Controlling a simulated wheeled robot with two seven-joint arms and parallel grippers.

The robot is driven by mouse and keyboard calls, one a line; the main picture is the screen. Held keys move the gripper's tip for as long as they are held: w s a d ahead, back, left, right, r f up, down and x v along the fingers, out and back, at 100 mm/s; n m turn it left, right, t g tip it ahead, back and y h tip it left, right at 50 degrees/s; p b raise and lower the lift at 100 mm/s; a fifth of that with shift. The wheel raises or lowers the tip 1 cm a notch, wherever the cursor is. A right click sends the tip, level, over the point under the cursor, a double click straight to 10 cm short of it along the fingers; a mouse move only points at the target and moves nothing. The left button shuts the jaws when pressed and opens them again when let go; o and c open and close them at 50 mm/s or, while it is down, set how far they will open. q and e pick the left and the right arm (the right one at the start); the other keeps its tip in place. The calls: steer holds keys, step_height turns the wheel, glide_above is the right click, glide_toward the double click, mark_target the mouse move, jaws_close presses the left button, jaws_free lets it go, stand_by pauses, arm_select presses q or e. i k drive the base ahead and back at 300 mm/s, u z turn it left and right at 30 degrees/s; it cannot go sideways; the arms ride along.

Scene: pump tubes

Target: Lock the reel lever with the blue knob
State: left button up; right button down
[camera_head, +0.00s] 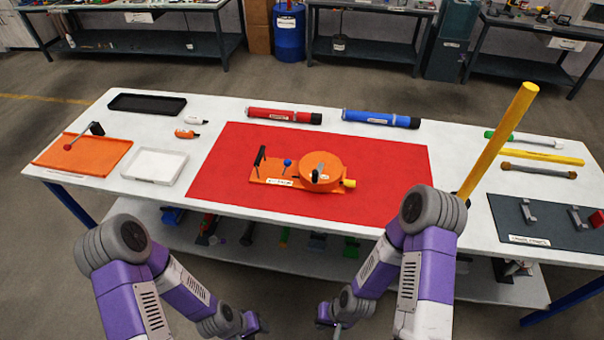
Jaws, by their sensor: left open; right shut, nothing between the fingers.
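An orange reel fixture (275,181) lies on the red mat (228,165) at the middle of the table. Its round orange reel (332,165) has a dark lever-like piece on top. A small blue knob (287,162) stands on the fixture to the left of the reel. A black upright bar (260,157) is at its left end and a yellow end piece (349,183) at its right. My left gripper (254,325) is open, low in front of the table. My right gripper (328,318) is shut and empty, also low in front. Both are apart from the fixture.
Red (283,116) and blue (377,119) tubes lie behind the mat. A tall yellow pole (500,135) rises at right near a dark mat (545,243). The white table's front edge separates my grippers from the fixture.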

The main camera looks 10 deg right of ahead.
mark_target(287, 162)
steer(key=z, duration=0.4)
steer(key=k, duration=0.9)
steer(key=u, duration=0.65)
steer(key=i, duration=1.65)
steer(key=z, duration=0.3)
